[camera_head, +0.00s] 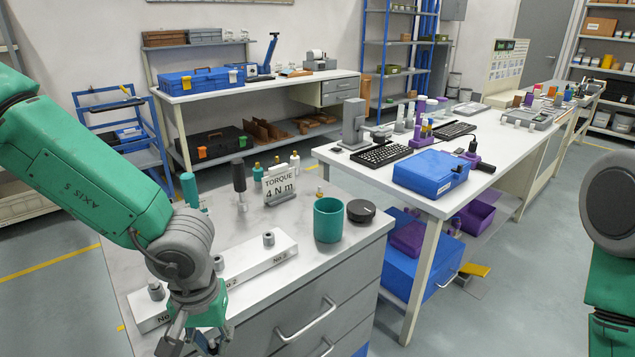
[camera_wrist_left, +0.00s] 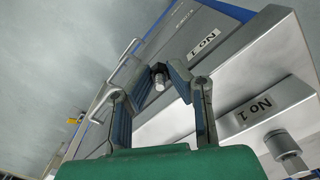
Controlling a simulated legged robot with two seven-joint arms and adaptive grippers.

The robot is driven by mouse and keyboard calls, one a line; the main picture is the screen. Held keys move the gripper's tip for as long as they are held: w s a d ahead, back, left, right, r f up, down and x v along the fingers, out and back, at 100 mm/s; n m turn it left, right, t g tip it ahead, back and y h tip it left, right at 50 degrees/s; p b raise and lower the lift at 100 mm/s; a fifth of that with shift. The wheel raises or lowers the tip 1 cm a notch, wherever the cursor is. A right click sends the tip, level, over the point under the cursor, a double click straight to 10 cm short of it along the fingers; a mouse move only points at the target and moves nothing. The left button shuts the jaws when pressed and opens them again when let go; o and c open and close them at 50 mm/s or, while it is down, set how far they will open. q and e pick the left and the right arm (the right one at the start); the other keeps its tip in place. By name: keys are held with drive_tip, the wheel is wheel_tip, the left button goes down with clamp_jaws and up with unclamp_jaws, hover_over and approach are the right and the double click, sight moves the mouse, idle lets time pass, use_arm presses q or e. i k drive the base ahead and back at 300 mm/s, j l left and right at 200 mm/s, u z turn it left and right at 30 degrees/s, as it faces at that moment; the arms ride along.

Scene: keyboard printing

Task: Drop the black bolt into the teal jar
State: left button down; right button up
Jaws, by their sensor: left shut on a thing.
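The teal jar (camera_head: 328,220) stands upright and open-topped near the right side of the grey workbench top (camera_head: 237,285). My left gripper (camera_head: 195,343) is low at the front left of the bench, away from the jar. In the left wrist view its fingertips (camera_wrist_left: 161,76) are closed on a small bolt (camera_wrist_left: 159,83), dark at one end and grey at the other. The bolt hangs over the front of the drawers in that view. In the head view the bolt is hidden by the gripper. My right arm shows at the right edge, but its gripper is out of view.
A white numbered block (camera_head: 258,262) with grey pegs lies between my left gripper and the jar. A black round lid (camera_head: 361,211) sits right of the jar. A torque sign (camera_head: 280,186), a dark-handled tool (camera_head: 239,182) and small bottles stand behind.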

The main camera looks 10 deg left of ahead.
sight(320, 232)
drive_tip(key=i+l, duration=0.5)
drive_tip(key=l, duration=0.25)
drive_tip(key=i+l+u, duration=0.15)
drive_tip(key=l, duration=0.2)
drive_tip(key=i+l+u, duration=0.3)
drive_tip(key=i+l, duration=0.15)
drive_tip(key=l, duration=0.3)
drive_tip(key=i+l+u, duration=0.15)
drive_tip(key=l, duration=0.25)
